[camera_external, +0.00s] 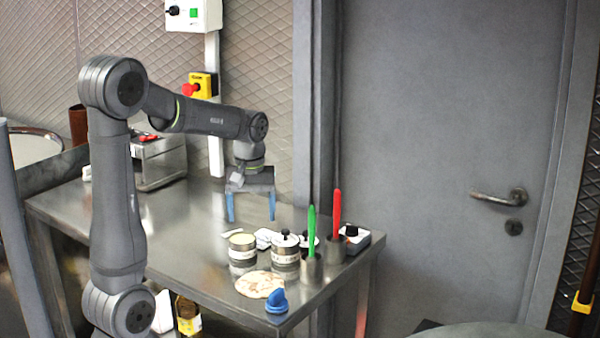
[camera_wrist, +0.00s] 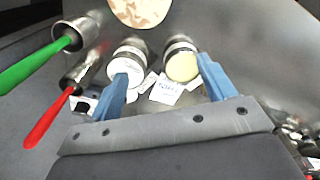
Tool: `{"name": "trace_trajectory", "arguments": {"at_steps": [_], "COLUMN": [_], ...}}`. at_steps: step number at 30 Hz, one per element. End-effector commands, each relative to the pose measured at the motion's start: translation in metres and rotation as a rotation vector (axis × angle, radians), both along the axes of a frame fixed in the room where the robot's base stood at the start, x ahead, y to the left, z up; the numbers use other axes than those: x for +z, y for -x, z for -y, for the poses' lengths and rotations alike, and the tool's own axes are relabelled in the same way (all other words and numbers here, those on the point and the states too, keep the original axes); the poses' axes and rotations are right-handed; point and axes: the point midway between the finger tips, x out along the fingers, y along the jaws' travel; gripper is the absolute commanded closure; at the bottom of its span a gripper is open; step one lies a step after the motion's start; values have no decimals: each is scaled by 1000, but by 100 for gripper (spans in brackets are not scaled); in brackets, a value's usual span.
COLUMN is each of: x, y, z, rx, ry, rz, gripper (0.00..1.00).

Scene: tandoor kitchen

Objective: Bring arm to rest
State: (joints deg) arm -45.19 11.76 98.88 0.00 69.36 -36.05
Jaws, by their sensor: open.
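My arm rises beside the steel table and reaches over it, with the forearm nearly level. My gripper (camera_external: 251,207) points down over the table in the external view, its two blue fingers apart with nothing between them. In the wrist view my gripper (camera_wrist: 162,88) shows its blue fingers spread wide. Beyond the fingertips there are two round tins, one with a white lid (camera_wrist: 125,70) and one with a pale yellow top (camera_wrist: 182,67). Whether the fingertips touch the table is hard to tell.
The steel table (camera_external: 185,225) has free room on its left half. A flatbread (camera_external: 260,284) and a blue object (camera_external: 276,301) lie near the front edge. Green (camera_external: 311,232) and red (camera_external: 337,210) handles stand upright in metal holders. A steel box (camera_external: 160,163) stands at the back.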

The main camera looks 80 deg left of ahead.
Motion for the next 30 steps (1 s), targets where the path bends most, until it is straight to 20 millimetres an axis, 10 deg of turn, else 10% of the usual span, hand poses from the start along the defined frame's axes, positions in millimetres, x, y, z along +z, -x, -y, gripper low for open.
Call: {"name": "trace_trajectory", "arguments": {"at_steps": [10,30], "x": [-35,-66], "y": [20,21], "z": [-55,-60], "rx": [4,0], "ry": [2,0], "rz": [-1,0], "gripper": [24,14]}}
